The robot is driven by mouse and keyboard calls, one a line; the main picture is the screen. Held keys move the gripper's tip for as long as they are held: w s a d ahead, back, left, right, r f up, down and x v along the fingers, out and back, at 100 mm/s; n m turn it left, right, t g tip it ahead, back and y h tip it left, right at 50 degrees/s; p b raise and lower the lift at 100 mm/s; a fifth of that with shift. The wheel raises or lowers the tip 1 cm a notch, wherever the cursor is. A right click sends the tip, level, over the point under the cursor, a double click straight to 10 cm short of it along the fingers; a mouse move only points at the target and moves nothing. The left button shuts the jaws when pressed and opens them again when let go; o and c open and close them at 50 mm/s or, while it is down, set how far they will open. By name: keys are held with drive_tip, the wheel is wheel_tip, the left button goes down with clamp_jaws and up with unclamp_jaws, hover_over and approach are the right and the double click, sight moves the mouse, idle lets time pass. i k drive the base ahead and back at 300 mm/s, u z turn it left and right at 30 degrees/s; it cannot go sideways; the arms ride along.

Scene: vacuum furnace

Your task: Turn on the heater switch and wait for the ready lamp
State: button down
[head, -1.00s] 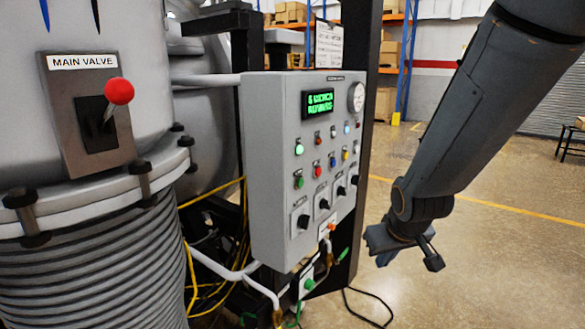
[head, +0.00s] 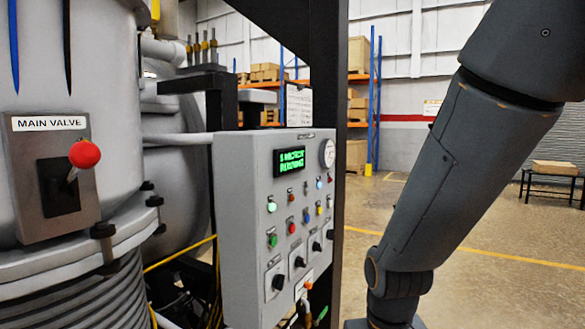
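The grey control panel (head: 240,235) stands left of my arm. Its green display (head: 289,161) is lit, but its text is too blurred to read. Several black rotary switches (head: 278,282) run along the lower part of the panel. Their labels are unreadable, so I cannot tell which is the heater switch. Small coloured lamps or buttons sit above them. A pale green one (head: 271,207) at the upper left looks lit; I cannot tell which is the ready lamp. My gripper (head: 385,323) is right of the panel, apart from it, mostly cut off by the bottom edge. Its fingers are hidden.
A main valve plate (head: 52,178) with a red-knobbed lever is on the furnace vessel at left. A dark upright post (head: 331,110) stands directly behind the panel. Yellow cables and pipes lie below. Open floor (head: 500,275) lies to the right.

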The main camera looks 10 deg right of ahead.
sight(300, 261)
drive_tip(key=z, duration=1.6)
drive_tip(key=i, duration=0.6)
drive_tip(key=u, duration=2.4)
